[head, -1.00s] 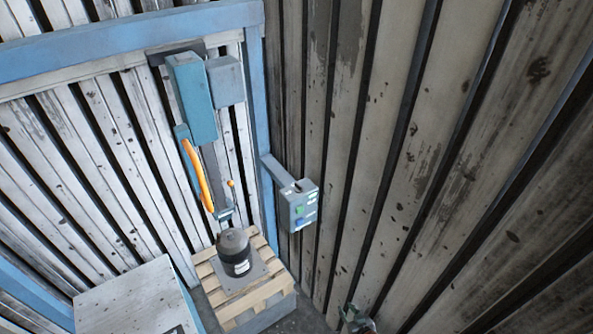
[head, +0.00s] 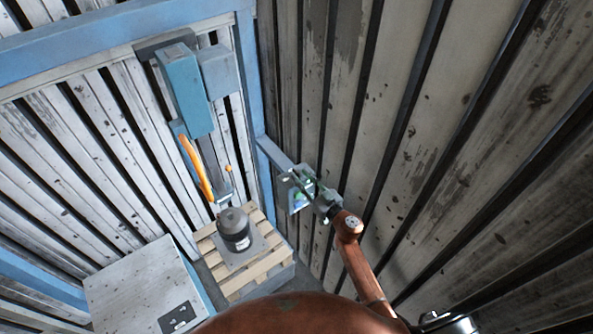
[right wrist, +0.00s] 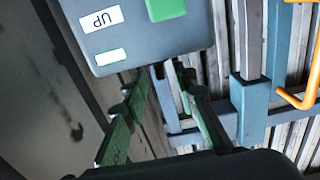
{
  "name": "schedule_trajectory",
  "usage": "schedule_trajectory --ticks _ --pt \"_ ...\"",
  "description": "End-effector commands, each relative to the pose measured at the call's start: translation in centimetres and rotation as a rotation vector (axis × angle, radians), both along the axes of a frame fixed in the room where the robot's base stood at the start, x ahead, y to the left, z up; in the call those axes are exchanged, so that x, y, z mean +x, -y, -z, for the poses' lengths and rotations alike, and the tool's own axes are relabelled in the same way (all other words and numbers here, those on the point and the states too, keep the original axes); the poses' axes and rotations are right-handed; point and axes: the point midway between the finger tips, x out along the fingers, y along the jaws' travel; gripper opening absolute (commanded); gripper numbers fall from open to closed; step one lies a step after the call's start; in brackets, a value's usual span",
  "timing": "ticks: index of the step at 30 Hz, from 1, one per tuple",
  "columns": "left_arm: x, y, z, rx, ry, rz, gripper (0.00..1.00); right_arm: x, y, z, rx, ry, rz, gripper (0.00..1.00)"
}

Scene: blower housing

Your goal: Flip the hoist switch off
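The grey-blue control box (head: 291,192) sits on a blue arm beside the corner post in the head view. My right gripper (head: 318,196) is right in front of it and hides much of its face, with green and blue patches showing. In the right wrist view the box (right wrist: 140,48) fills the upper middle, with an upside-down "UP" label and a green button (right wrist: 166,8). My right gripper's green fingers (right wrist: 162,75) are apart and empty, just below the box edge; contact cannot be told. No switch lever is clearly visible. My left gripper is not in view.
A dark cylindrical motor (head: 234,230) stands on a wooden pallet (head: 262,268). A blue hoist column (head: 186,95) with an orange handle (head: 196,165) is behind it. A pale cabinet (head: 140,285) is lower left. The slatted wall (head: 400,130) runs close on the right.

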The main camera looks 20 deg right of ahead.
Motion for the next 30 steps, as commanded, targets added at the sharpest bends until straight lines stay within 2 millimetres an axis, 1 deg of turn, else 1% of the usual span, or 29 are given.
schedule_trajectory --ticks 1,3,7,13,18,27,30 --pt "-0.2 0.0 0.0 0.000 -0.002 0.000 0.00 0.8 -0.4 -0.1 0.003 0.000 -0.002 0.26" --pt "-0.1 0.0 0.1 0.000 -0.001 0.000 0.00 1.7 -0.7 0.0 0.002 0.000 -0.001 0.26" --pt "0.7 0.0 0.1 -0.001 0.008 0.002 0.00 2.9 -1.1 0.0 0.001 0.000 0.000 0.26" --pt "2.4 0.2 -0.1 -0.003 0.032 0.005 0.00 3.3 -1.3 0.1 0.000 -0.001 0.000 0.26" --pt "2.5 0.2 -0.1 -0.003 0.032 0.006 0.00 3.3 -1.3 0.1 0.000 -0.001 0.000 0.25" --pt "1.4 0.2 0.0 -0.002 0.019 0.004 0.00 3.3 -1.2 0.1 0.000 -0.001 0.000 0.05" --pt "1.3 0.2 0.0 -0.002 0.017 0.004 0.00 3.3 -1.2 0.1 0.000 -0.001 0.000 0.00"
